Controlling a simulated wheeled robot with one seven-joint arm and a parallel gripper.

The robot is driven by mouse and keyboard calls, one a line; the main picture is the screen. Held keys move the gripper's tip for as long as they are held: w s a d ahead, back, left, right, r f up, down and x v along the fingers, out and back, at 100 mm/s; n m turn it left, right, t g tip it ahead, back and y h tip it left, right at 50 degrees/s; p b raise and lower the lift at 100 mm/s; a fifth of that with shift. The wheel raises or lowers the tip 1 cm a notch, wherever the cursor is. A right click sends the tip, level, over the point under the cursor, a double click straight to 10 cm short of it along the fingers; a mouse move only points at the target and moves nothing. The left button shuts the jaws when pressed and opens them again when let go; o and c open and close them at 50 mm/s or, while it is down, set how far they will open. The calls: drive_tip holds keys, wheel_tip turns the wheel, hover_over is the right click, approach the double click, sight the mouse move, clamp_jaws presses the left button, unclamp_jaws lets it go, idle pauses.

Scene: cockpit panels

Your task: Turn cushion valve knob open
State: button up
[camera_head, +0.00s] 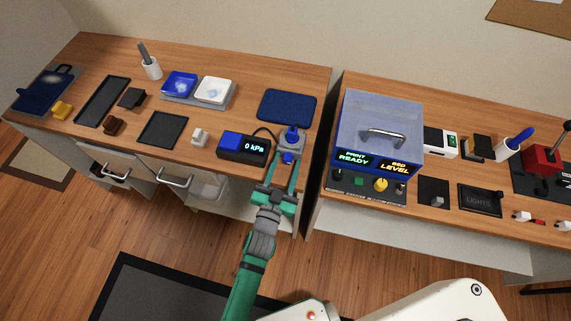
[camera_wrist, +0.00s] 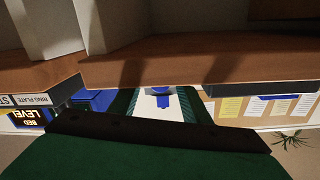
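The cushion valve is a grey block (camera_head: 293,146) near the front edge of the left table, with a blue part (camera_head: 291,133) on top. A blue knob (camera_head: 288,158) sticks out of its front side. The gauge box (camera_head: 243,147) beside it reads 0 kPa. My gripper (camera_head: 282,171) is open just in front of the valve, its green fingers pointing toward the front knob. In the wrist view the blue knob (camera_wrist: 161,98) shows ahead between my open fingers (camera_wrist: 157,98), with the pale valve block (camera_wrist: 158,108) behind. No contact with the knob is visible.
A blue pad (camera_head: 287,106) lies behind the valve. A white block (camera_head: 200,137) and dark trays are to the left. The printing machine (camera_head: 380,130) stands on the right table, across a narrow gap. The table's front edge runs close to my gripper.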

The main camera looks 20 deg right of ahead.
drive_tip(key=shift+s+a, duration=0.1)
drive_tip(key=v, duration=1)
drive_tip(key=shift+s, duration=0.25)
drive_tip(key=shift+a, duration=0.1)
drive_tip(key=s+a+r+n+y, duration=0.1)
drive_tip(key=s+a+n+y, duration=0.1)
drive_tip(key=s, duration=0.4)
drive_tip(key=s+a+r+n+y, duration=0.1)
drive_tip(key=s+a+n+y, duration=0.2)
drive_tip(key=s, duration=0.4)
drive_tip(key=s+a+r+n+t+y, duration=0.1)
drive_tip(key=s+a+r+n+y, duration=0.1)
drive_tip(key=s+a+n+y, duration=0.1)
drive_tip(key=s+n+y, duration=0.1)
drive_tip(key=s+y, duration=0.1)
drive_tip(key=s, duration=0.1)
drive_tip(key=shift+s+a+n, duration=0.2)
drive_tip(key=shift+n, duration=0.1)
drive_tip(key=shift+s+a+r, duration=0.1)
